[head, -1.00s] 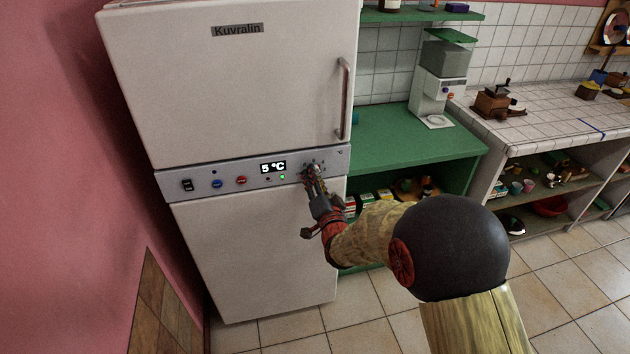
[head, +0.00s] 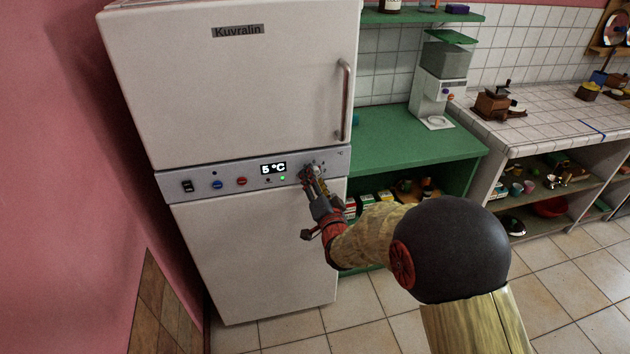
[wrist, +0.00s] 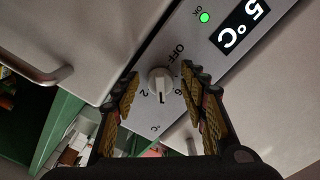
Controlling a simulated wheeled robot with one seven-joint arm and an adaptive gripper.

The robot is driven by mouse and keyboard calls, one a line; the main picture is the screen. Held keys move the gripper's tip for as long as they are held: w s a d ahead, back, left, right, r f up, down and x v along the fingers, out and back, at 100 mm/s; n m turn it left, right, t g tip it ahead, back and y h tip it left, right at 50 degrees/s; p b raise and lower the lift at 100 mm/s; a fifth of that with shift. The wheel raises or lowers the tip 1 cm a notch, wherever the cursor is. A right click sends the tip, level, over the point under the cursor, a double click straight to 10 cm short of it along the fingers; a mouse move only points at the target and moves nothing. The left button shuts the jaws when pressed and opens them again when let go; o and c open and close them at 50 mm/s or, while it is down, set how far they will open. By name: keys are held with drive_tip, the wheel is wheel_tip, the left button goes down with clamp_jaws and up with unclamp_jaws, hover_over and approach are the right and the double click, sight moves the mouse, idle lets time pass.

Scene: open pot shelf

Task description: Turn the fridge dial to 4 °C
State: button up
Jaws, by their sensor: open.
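The white fridge (head: 240,80) has a grey control strip between its two doors. Its display (head: 273,168) reads 5 °C, and the end of this reading shows in the wrist view (wrist: 243,22). The round dial (wrist: 158,84) has a pale pointer and printed marks around it, including OFF, 2 and 6. In the head view my gripper (head: 311,178) is at the strip and covers most of the dial. In the wrist view my open gripper (wrist: 162,92) has one finger on each side of the dial, with gaps between.
A black switch (head: 187,186), a blue button (head: 217,184) and a red button (head: 242,181) sit left of the display. A green light (head: 282,178) is lit below it. The upper door's handle (head: 345,100) is above the gripper. A green counter (head: 410,140) stands right of the fridge.

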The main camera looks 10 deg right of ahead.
drive_tip(key=s, duration=1.2)
drive_tip(key=s+f+n+g, duration=0.3)
drive_tip(key=f+g, duration=0.2)
drive_tip(key=f, duration=0.6)
drive_tip(key=s+n+g, duration=0.4)
drive_tip(key=s+g, duration=0.2)
drive_tip(key=s, duration=0.4)
drive_tip(key=s+r+n+g+p, duration=0.3)
drive_tip(key=s+r, duration=1.3)
wheel_tip(320, 180, up, 7)
drive_tip(key=t+p, duration=0.1)
drive_tip(key=shift+d+r+t, duration=0.2)
drive_tip(key=shift+d+t, duration=0.1)
drive_tip(key=shift+d, duration=0.05)
